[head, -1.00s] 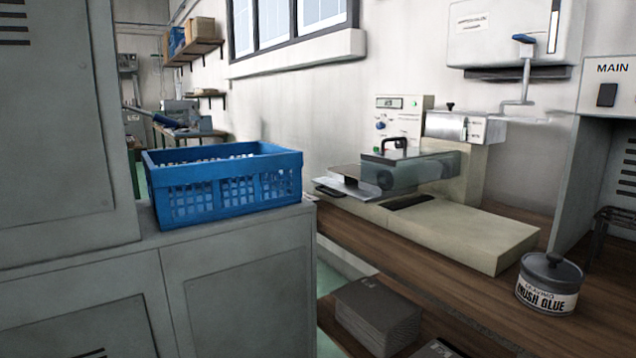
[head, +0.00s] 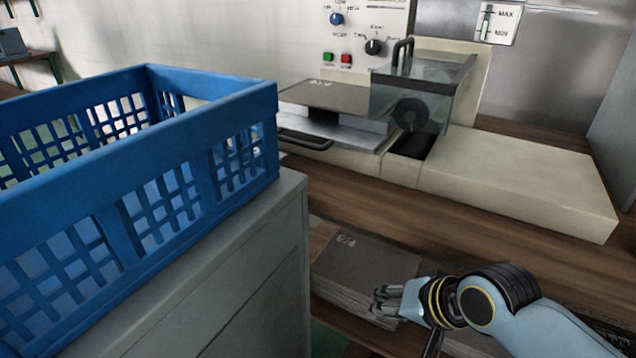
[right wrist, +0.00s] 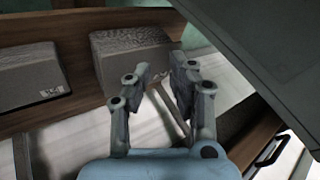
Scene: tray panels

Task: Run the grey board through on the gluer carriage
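The gluer (head: 520,180) stands on the wooden bench, with a clear guard over a dark roller and a control panel behind. A grey board (head: 335,97) lies flat on its carriage (head: 345,135), at the left of the guard, with a black handle at the carriage's front. My right gripper (head: 380,300) is beside the stack of grey boards (head: 365,262) on the lower shelf. In the right wrist view its two fingers (right wrist: 160,80) are apart with nothing between them, and a stack (right wrist: 130,55) shows beyond them. My left gripper is not in view.
A blue crate (head: 140,185) stands on the grey cabinet (head: 240,270) at the left, close to the gluer. The bench front (head: 470,230) is clear. In the right wrist view another stack (right wrist: 30,85) lies on the shelf.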

